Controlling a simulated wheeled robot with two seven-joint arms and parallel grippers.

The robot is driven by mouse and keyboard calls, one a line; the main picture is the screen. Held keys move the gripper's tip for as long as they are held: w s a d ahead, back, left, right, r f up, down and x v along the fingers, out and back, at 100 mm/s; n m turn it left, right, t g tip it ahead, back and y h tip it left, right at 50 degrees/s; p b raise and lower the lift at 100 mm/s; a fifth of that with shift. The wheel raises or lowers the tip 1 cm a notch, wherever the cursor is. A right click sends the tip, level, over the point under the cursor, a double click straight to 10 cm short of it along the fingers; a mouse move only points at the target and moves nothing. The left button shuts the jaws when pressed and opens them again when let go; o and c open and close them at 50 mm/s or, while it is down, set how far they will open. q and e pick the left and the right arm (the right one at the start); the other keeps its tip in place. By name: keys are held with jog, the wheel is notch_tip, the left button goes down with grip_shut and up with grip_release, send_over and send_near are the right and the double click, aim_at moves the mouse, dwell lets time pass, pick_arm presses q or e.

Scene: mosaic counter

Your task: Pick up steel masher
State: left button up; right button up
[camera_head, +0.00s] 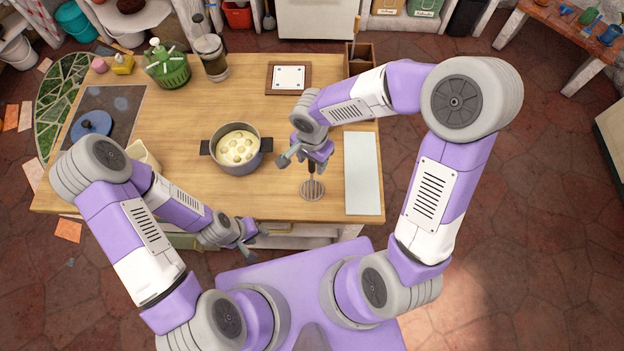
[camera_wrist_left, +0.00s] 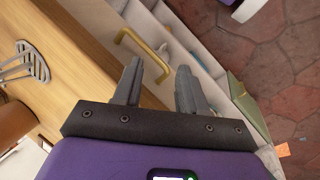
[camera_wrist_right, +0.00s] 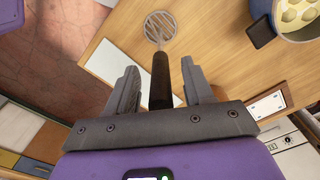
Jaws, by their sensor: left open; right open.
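The steel masher (camera_head: 312,189) is at the near edge of the wooden counter, its round slatted head nearest me. Its dark handle runs up toward my right gripper (camera_head: 300,160), which partly hides it in the head view. In the right wrist view, the black handle (camera_wrist_right: 160,82) lies between the two open fingers (camera_wrist_right: 158,68), with gaps visible on both sides. The slatted head (camera_wrist_right: 160,27) is beyond the fingertips. My left gripper (camera_head: 255,243) is open and empty in front of the counter. The masher's head (camera_wrist_left: 17,68) also shows in the left wrist view.
A pot (camera_head: 236,166) of pale food stands left of my right gripper. A pale board (camera_head: 362,174) lies right of the masher. An open drawer with a brass handle (camera_wrist_left: 135,45) is near my left gripper. The counter between pot and masher is bare.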

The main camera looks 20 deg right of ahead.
jog(key=shift+c, duration=0.2)
grip_shut()
notch_tip(320, 180, up, 10)
jog(key=shift+r, duration=0.1)
dwell(0.5)
